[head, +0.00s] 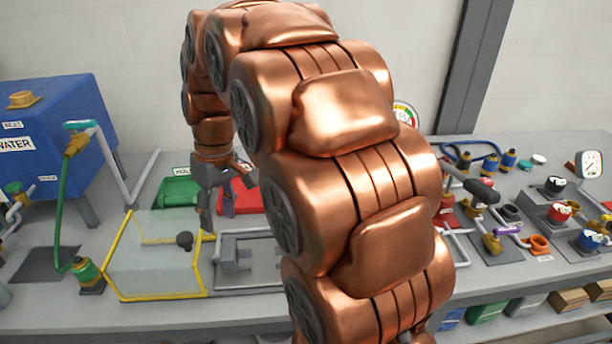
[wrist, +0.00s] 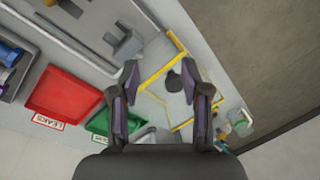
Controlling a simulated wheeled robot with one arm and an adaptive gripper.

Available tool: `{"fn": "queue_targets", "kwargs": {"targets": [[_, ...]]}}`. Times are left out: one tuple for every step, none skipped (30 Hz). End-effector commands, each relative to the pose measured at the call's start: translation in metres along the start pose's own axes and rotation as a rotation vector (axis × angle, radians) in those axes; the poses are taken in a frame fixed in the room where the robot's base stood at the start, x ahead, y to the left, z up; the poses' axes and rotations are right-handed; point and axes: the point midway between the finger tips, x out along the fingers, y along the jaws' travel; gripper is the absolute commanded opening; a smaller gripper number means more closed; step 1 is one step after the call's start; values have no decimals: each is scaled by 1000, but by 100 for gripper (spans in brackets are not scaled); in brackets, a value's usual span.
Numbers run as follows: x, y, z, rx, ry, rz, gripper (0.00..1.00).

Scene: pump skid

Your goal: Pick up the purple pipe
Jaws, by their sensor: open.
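A small purple piece (head: 508,230), which looks like the purple pipe, lies among the fittings on the right part of the bench in the head view. It is small there, and its ends are hard to make out. I cannot make it out in the wrist view. My gripper (head: 217,212) points down over the left-middle of the bench, far to the left of the purple piece. In the wrist view my gripper (wrist: 163,78) is open with nothing between its fingers. The fingers have purplish inner faces.
Below my gripper is a clear box with a yellow frame (head: 152,299) and a dark knob (head: 185,240). A red tray (wrist: 68,92) and a green tray (wrist: 100,122) lie beside it. A blue water tank (head: 60,120) stands at left. Valves and a gauge (head: 589,164) crowd the right.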

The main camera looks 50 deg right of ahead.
Motion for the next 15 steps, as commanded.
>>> {"fn": "queue_targets", "kwargs": {"targets": [[1,13,-11,-9,7,-7,46],[-1,20,-18,-17,16,-9,46],[-4,28,-27,-31,29,-12,46],[-5,35,-33,-40,35,-16,46],[-5,42,-39,-50,42,-19,46],[-8,52,-47,-63,54,-20,46],[-9,59,-52,-73,61,-22,46],[-9,66,-57,-83,66,-25,46],[-10,76,-64,-96,76,-28,46],[-11,84,-69,-108,84,-29,46],[-12,91,-73,-118,91,-31,46],[-13,102,-79,-131,101,-31,46],[-13,110,-84,-143,110,-31,46],[-14,118,-88,-153,119,-31,46],[-14,129,-93,-168,129,-32,46]]}}
